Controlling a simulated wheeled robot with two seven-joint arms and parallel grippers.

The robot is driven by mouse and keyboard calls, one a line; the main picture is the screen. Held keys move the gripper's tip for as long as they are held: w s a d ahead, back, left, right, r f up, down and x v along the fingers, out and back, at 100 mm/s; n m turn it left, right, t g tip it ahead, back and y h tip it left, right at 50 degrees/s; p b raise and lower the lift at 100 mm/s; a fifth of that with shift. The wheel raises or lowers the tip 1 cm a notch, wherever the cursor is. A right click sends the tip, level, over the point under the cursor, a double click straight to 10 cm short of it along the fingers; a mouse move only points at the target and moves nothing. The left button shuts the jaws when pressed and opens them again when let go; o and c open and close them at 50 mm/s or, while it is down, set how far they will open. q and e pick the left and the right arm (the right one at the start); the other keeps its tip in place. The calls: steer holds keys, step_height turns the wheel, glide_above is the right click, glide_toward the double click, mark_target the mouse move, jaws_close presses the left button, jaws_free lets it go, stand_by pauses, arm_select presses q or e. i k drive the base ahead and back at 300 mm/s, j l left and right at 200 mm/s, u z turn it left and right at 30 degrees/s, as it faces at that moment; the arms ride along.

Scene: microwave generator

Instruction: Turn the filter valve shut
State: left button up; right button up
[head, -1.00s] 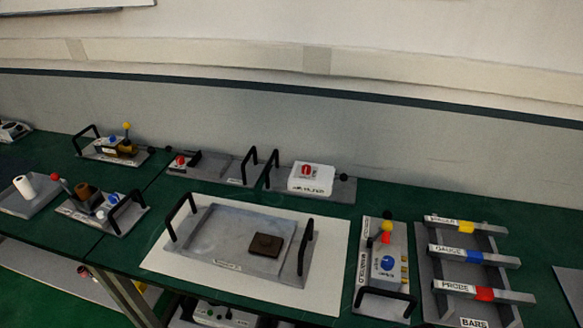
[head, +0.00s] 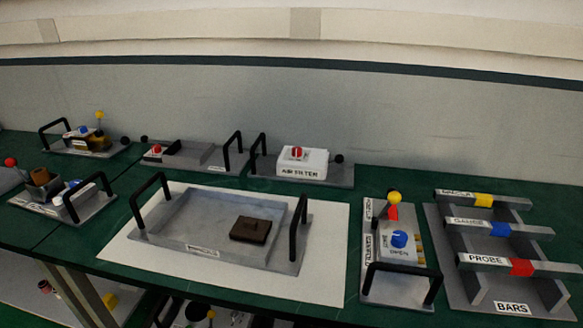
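A white box labelled "AIR FILTER" (head: 302,170) stands on a grey plate (head: 335,178) at the back middle of the green bench. A red round knob with a pale mark, which looks like the filter valve (head: 297,152), sits on top of it. The mark looks roughly upright, but the knob is too small to read its exact setting. A black handle stands at the left of this plate and a black ball at its right. Neither of my grippers is in view.
A grey tray (head: 175,228) with black handles and a brown block (head: 250,229) lies on a white mat in front. A unit with blue and yellow knobs (head: 397,248) and a rack of bars (head: 505,305) stand right. Several handled units stand left.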

mark_target(74, 182)
steer(key=u, duration=1.35)
